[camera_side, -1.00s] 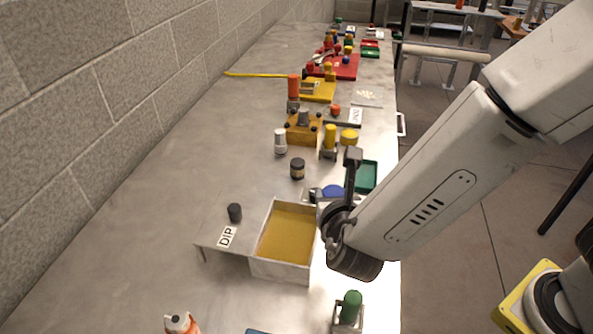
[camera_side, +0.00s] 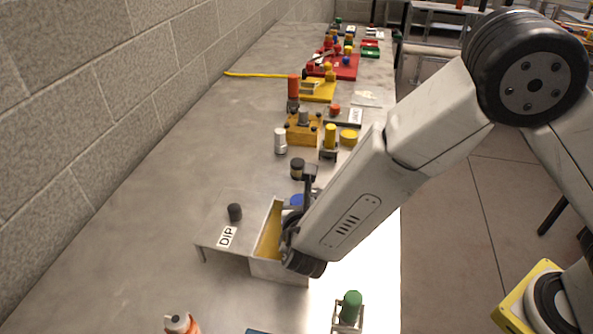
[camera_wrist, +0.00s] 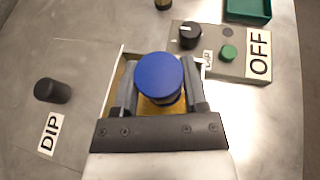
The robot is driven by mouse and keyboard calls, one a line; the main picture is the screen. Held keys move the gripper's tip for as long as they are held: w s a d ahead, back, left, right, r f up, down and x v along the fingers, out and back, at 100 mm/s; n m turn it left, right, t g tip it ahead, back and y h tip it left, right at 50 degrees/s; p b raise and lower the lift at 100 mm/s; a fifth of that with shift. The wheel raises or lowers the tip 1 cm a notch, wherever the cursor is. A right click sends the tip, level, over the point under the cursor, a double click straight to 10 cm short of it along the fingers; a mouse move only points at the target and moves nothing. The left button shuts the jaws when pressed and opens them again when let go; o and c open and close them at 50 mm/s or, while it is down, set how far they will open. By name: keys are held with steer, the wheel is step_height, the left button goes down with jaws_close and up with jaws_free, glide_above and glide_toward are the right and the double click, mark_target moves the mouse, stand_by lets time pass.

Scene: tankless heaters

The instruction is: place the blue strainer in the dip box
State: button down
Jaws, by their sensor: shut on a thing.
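The blue strainer (camera_wrist: 160,77) is a round blue-topped piece, seen from above in the wrist view. My gripper (camera_wrist: 158,97) is shut on it, with a finger on each side. In the side view a bit of the strainer's blue (camera_side: 297,200) shows beside my wrist. The dip box (camera_side: 274,268) is a pale open box with yellow-brown contents, standing by the DIP label (camera_side: 227,236). In the wrist view the strainer is over the box (camera_wrist: 112,82), whose interior is mostly hidden. My arm covers its right side in the side view; the strainer's height above it is unclear.
A black knob (camera_wrist: 52,91) stands left of the box. A grey control panel (camera_wrist: 232,55) with a black knob, green button and OFF label lies at upper right in the wrist view. A green-topped piece (camera_side: 350,307) stands at the front, and a dark-capped jar (camera_side: 297,169) behind.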

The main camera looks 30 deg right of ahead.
steer(key=shift+w+a+f, duration=0.1)
steer(key=shift+w+f, duration=0.15)
steer(key=shift+f, duration=1.55)
steer(key=shift+f, duration=0.65)
steer(key=shift+c, duration=0.6)
jaws_free()
steer(key=shift+s+f, duration=0.1)
steer(key=shift+f, duration=0.05)
steer(key=shift+r, duration=0.5)
steer(key=shift+s+a+r, duration=0.1)
steer(key=shift+s+r, duration=0.15)
steer(key=shift+r, duration=0.05)
steer(key=v, duration=1.1)
steer(key=shift+s+a+r, duration=0.1)
steer(key=shift+a+r, duration=0.05)
steer(key=shift+a, duration=0.05)
